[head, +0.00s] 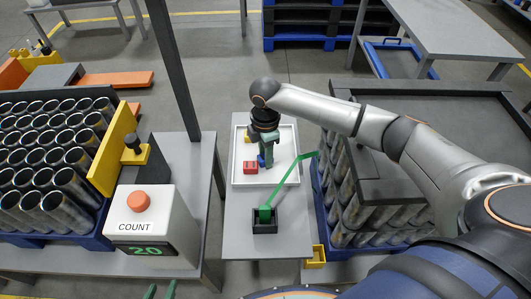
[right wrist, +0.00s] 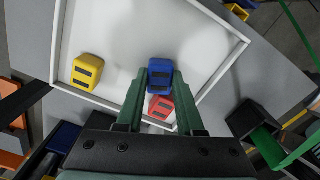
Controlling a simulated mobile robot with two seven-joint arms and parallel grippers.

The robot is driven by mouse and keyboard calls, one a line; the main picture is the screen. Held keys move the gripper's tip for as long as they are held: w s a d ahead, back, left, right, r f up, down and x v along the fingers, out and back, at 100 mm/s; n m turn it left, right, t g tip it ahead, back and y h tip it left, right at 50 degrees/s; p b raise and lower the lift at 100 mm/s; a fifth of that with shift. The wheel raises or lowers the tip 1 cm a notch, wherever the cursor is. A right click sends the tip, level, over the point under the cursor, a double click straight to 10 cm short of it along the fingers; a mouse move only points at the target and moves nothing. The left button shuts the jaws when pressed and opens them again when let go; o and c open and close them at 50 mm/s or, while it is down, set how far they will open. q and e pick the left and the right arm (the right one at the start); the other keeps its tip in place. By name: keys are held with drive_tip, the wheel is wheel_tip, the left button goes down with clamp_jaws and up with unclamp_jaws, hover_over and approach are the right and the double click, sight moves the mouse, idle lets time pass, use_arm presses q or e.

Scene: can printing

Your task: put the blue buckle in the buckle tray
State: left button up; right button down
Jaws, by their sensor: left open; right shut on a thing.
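My right gripper (head: 268,158) points down over the white tray (head: 237,176) and is shut on the blue buckle (right wrist: 160,73). The buckle sits between the green fingertips and also shows in the head view (head: 261,161). I cannot tell whether it touches the tray floor. A red buckle (head: 251,168) lies in the tray close beside it; in the right wrist view it shows between the fingers. A yellow buckle (right wrist: 87,69) lies in the tray near its edge. My left gripper (head: 160,291) is open and empty at the bottom edge of the head view.
A small black box (head: 265,226) with a green strap (head: 292,183) stands on the grey table in front of the tray. The counter box (head: 140,218) with an orange button stands left, beside racks of metal cans (head: 45,150). More cans (head: 350,220) stand right.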

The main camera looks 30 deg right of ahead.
drive_tip(key=shift+f, duration=0.15)
drive_tip(key=c, duration=0.5)
unclamp_jaws()
drive_tip(key=shift+c, duration=0.2)
wheel_tip(320, 180, up, 12)
drive_tip(key=p, duration=0.2)
drive_tip(key=shift+r, duration=0.2)
